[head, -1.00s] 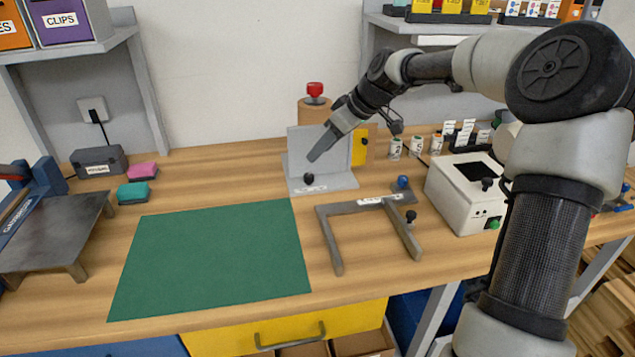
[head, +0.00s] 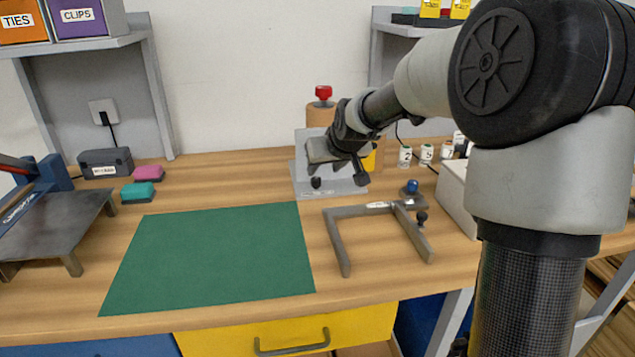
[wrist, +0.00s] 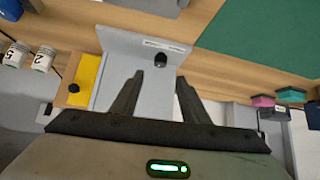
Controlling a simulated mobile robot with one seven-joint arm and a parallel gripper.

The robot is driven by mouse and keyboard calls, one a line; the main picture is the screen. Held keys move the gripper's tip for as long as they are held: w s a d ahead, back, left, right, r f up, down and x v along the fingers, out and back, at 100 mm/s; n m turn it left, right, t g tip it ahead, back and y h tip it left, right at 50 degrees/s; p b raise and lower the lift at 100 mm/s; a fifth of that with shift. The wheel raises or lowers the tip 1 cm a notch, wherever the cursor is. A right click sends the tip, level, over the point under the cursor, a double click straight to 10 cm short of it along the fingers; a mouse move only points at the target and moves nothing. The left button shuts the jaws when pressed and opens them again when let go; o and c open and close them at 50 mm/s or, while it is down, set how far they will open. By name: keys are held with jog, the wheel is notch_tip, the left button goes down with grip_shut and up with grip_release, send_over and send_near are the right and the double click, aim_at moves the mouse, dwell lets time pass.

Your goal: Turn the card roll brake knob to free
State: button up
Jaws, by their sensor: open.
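A brown card roll (head: 318,116) stands behind a grey upright plate at the back of the bench, with a red knob (head: 323,93) on top. In front, a small black knob (head: 316,183) sits by a label on the plate's grey base (head: 345,186). It also shows in the wrist view (wrist: 160,59). I cannot tell for certain which knob is the brake, nor read its setting. My gripper (head: 314,167) is over the base, partly hiding the plate. In the wrist view its open, empty fingers (wrist: 160,85) point toward the black knob, apart from it.
A grey U-shaped frame (head: 340,240) and a blue knob (head: 411,187) lie to the right, near a white box (head: 456,200). A green mat (head: 215,258) covers the middle. A yellow panel (wrist: 84,80) adjoins the plate. Numbered cups (head: 405,156) stand behind.

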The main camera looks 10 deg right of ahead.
aim_at(316, 179)
jog(key=b+x, duration=0.1)
jog(key=x, duration=0.8)
jog(key=shift+f+b, duration=0.1)
jog(key=shift+b, duration=0.2)
grip_shut()
jog(key=shift+d+p, duration=0.1)
jog(key=shift+p, duration=0.5)
jog(key=shift+n+y+p, duration=0.4)
jog(key=shift+p, duration=0.05)
jog(key=n+p, duration=0.1)
jog(key=n+y+p, duration=0.1)
jog(key=p, duration=0.1)
jog(key=shift+d+r+g, duration=0.2)
jog(key=shift+g, duration=0.1)
jog(key=shift+w+f+n+g+y+p, duration=0.15)
jog(key=shift+n+g+y+p, duration=0.45)
jog(key=shift+n+y+p, duration=0.9)
jog(key=shift+n+b, duration=0.3)
